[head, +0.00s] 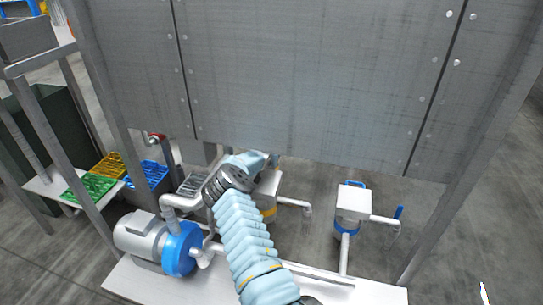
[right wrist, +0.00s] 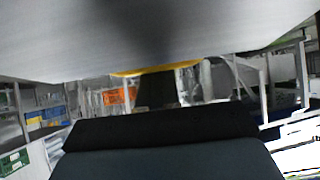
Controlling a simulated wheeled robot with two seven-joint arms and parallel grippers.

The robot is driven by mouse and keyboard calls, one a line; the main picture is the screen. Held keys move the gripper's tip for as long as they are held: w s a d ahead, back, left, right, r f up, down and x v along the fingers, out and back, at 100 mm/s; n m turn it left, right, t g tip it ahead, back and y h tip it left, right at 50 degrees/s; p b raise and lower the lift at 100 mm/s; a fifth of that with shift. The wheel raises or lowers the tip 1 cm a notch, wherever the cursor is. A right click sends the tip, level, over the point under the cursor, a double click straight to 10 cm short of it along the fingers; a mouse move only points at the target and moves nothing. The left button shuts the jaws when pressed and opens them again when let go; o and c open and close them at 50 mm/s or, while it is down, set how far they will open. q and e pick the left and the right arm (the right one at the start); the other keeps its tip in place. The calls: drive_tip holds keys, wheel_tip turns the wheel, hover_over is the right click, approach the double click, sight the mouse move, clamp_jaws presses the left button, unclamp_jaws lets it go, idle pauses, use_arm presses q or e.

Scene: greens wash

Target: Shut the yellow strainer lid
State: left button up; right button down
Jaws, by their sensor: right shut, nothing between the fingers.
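The yellow strainer (head: 269,212) stands at the middle of the head view, a pale box-topped housing with a yellow band, partly hidden behind my arm. Its pale top (head: 268,184) shows beside the arm; how far the lid stands open I cannot tell. My right gripper (head: 272,160) is at the far side of this top, small and partly hidden. In the right wrist view, the dark gripper (right wrist: 160,112) is shut and empty. A yellow curved edge (right wrist: 155,70), perhaps the lid's handle, shows just beyond it, under a blurred pale surface. My left gripper is out of view.
A similar strainer with a blue band (head: 352,203) stands to the right. A blue-and-grey pump (head: 180,248) and pipes are at left. A grey panel wall (head: 300,85) rises behind. Green (head: 90,187), yellow (head: 109,166) and blue (head: 148,174) crates sit far left.

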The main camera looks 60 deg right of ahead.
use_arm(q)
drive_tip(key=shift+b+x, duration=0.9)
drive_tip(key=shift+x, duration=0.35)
use_arm(e)
drive_tip(key=shift+w+d+f+y, duration=0.1)
drive_tip(key=shift+f+y, duration=0.15)
drive_tip(key=shift+f, duration=0.15)
drive_tip(key=shift+w+d+f+y, duration=0.1)
drive_tip(key=shift+f+y, duration=0.15)
drive_tip(key=shift+f, duration=0.15)
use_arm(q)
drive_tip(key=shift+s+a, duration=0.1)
use_arm(e)
drive_tip(key=shift+r, duration=0.15)
